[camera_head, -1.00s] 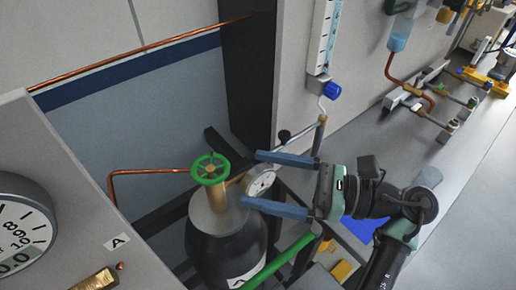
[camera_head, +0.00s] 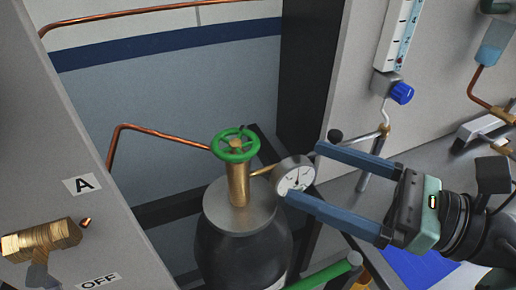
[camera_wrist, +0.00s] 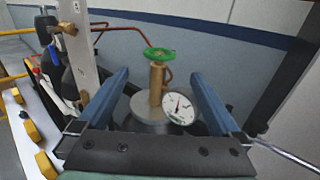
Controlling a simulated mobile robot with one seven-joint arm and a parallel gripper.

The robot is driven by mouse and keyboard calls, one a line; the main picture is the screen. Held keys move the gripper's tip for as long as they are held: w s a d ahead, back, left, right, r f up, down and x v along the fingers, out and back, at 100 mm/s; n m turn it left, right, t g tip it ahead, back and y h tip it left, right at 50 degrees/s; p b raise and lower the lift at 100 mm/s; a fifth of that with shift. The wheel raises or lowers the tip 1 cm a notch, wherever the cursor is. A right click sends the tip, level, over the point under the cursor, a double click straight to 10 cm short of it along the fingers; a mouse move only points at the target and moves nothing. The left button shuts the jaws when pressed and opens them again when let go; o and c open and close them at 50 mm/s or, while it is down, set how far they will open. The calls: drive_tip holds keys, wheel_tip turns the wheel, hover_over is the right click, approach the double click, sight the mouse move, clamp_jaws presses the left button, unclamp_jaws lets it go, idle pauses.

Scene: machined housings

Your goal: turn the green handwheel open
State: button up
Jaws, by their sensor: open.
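The green handwheel (camera_head: 235,145) sits on top of a brass valve stem (camera_head: 238,185) on a dark gas cylinder (camera_head: 240,248) with a grey shoulder. It also shows in the wrist view (camera_wrist: 159,54), between and beyond the fingers. My gripper (camera_head: 302,172) is open with two long blue fingers, pointing left toward the valve. The fingertips are right of the handwheel and apart from it. A round white pressure gauge (camera_head: 294,175) on the valve's side is by the fingertips, and the lower finger's tip overlaps its edge in the head view. In the wrist view the gauge (camera_wrist: 180,109) lies between the fingers.
A copper pipe (camera_head: 150,131) runs left from the valve. A grey panel labelled A (camera_head: 82,184) with a brass fitting (camera_head: 42,240) stands at the left. A blue knob (camera_head: 402,93) and thin metal piping are at the right. A green bar (camera_head: 325,274) lies low in front.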

sight(257, 151)
drive_tip(key=p+x, duration=0.2)
drive_tip(key=x, duration=0.9)
drive_tip(key=shift+w+a, duration=0.2)
drive_tip(key=shift+a, duration=0.05)
